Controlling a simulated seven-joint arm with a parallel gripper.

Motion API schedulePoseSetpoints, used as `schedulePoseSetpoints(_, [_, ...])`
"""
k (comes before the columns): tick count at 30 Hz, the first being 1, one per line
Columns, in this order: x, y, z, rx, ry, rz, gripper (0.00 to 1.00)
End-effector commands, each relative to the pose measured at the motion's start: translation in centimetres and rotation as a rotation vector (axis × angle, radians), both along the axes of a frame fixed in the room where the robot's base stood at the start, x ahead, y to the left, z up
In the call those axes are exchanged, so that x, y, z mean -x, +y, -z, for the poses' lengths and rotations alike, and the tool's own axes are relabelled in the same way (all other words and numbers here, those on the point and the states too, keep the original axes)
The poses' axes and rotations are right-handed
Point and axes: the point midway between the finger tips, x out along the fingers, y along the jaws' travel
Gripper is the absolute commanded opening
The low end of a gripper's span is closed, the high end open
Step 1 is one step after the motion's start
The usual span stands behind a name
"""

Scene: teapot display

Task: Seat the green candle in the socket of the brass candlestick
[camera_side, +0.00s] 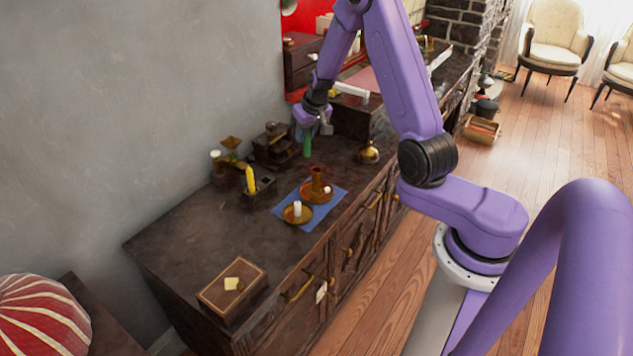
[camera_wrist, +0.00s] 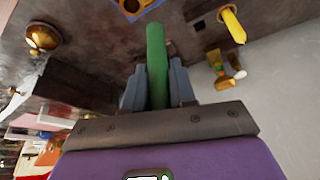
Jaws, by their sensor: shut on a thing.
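My gripper (camera_side: 312,120) is shut on the green candle (camera_side: 307,144), which hangs upright below it above the back of the dark cabinet top. In the wrist view, the green candle (camera_wrist: 156,52) stands out from between the fingers of my gripper (camera_wrist: 157,82). A brown-gold candlestick (camera_side: 317,184), which looks like the brass one, stands on a blue cloth (camera_side: 335,201), nearer the camera than the candle and apart from it. Its upright socket shows no candle. Part of the candlestick shows at the top edge of the wrist view (camera_wrist: 131,6).
On the cloth's near side, a brass dish (camera_side: 290,217) holds a short white candle (camera_side: 297,208). A round brass object (camera_side: 369,153) is to the right. A wooden box (camera_side: 232,285) stands at the near end.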

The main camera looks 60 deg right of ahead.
Motion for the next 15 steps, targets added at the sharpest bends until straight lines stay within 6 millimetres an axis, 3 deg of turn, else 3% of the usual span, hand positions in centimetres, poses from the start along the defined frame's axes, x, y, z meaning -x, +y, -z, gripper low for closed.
schedulePoseSetpoints(6, [1.0, -2.5, 2.3, 0.005, 0.006, 0.084, 0.0])
schedulePoseSetpoints(15, [1.1, -3.0, 3.6, 0.005, 0.005, 0.1, 0.0])
